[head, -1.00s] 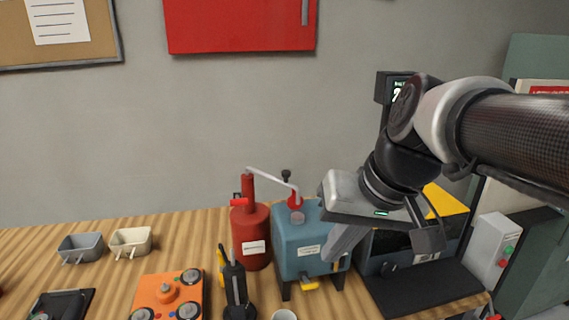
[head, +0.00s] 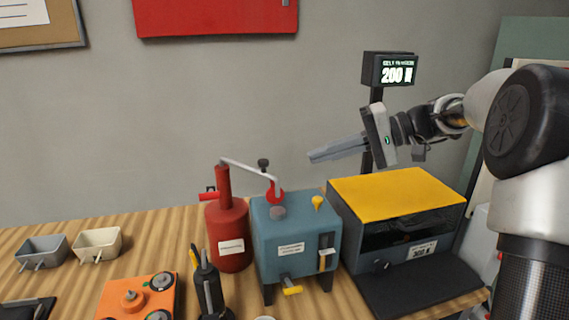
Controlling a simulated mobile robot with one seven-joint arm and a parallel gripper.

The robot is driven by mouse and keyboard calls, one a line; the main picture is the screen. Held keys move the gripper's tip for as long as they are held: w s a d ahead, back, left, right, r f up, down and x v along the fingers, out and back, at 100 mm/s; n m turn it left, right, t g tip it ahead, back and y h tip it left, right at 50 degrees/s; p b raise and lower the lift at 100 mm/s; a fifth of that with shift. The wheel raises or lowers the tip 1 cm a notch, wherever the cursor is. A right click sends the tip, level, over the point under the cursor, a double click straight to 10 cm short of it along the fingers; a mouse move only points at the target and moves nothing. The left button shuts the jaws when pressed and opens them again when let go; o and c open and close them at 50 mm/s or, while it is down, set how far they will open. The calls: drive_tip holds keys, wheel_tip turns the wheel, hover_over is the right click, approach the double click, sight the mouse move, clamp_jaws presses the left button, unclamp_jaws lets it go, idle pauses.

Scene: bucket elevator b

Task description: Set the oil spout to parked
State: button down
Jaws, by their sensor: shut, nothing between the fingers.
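The red oil can (head: 229,238) stands on the bench with a white label on its front. Its thin pale oil spout (head: 247,170) reaches right from the top of the can over the blue gearbox (head: 290,240). The spout's red end (head: 274,193) is above the grey round cap (head: 278,212) on the gearbox top; I cannot tell whether they touch. My gripper (head: 312,157) is shut and empty, in the air to the right of the spout and above the gearbox, pointing left. It touches nothing visible.
A black hand tool (head: 208,285) and an orange block (head: 137,300) are in front left. Two small bins (head: 98,243) stand far left.

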drive_tip(key=w+d+y, duration=0.2)
drive_tip(key=w+d, duration=0.2)
drive_tip(key=shift+w+d+f+t+y+b, duration=0.2)
drive_tip(key=shift+d+t+y+b, duration=0.1)
drive_tip(key=shift+y+b, duration=0.1)
drive_tip(key=shift+a, duration=0.2)
drive_tip(key=s+a+f, duration=0.1)
drive_tip(key=a+f, duration=0.1)
drive_tip(key=a, duration=1)
drive_tip(key=shift+s+a, duration=0.2)
drive_tip(key=shift+a, duration=0.2)
drive_tip(key=shift+s, duration=0.1)
